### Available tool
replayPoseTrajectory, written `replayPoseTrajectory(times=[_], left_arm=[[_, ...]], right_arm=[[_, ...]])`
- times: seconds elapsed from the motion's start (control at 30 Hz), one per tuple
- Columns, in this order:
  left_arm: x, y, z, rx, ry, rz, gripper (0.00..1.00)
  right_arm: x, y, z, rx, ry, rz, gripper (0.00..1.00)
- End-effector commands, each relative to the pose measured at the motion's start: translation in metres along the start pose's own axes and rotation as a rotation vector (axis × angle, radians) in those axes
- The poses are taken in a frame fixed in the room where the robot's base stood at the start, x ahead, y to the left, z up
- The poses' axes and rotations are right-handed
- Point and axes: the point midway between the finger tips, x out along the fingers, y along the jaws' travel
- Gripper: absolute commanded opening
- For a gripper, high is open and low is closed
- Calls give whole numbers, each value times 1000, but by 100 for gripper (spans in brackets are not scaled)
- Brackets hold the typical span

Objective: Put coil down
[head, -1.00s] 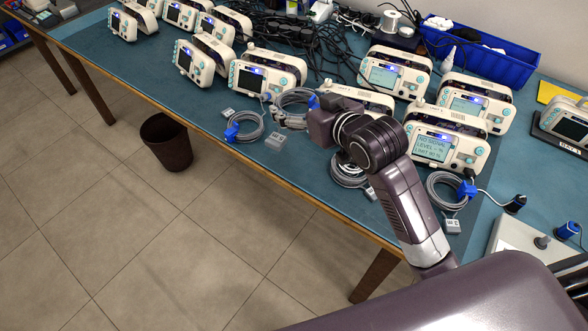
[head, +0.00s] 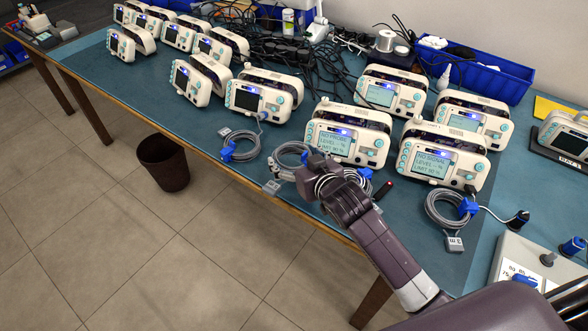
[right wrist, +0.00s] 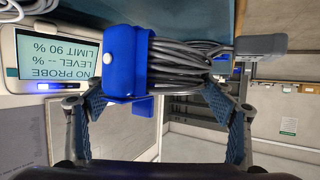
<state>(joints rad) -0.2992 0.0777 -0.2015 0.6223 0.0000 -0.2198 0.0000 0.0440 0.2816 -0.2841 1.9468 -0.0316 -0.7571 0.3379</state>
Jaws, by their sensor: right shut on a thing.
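My right gripper (head: 306,168) is shut on a grey cable coil (head: 287,153) with a blue clip, low over the front of the teal table mat. In the right wrist view, the fingers (right wrist: 155,100) close around the coil (right wrist: 185,68) and its blue clip (right wrist: 124,62). Its grey plug (right wrist: 261,45) hangs to one side; it shows in the head view too (head: 271,187). The coil is in front of a monitor (head: 347,137) reading "NO PROBE". I cannot tell whether it touches the mat. My left gripper is not in view.
A blue clip (head: 365,173) shows just right of my gripper. Black cables and a blue bin (head: 480,75) are behind. The table's front edge is close.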

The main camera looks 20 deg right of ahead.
Motion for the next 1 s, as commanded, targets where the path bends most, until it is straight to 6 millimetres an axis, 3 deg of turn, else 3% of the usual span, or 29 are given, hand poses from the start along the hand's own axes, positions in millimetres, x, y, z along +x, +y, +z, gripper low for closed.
replayPoseTrajectory(times=[0.3,0.57,0.6,0.77,1.0], left_arm=[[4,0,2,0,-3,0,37],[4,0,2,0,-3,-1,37],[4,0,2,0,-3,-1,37],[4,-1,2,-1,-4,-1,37],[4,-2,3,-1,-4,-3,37]], right_arm=[[15,-1,36,2,1,-1,40],[17,-1,40,1,4,-2,40],[17,-1,42,1,1,-2,77],[17,-1,42,1,1,-1,93],[17,0,42,1,1,-1,93]])
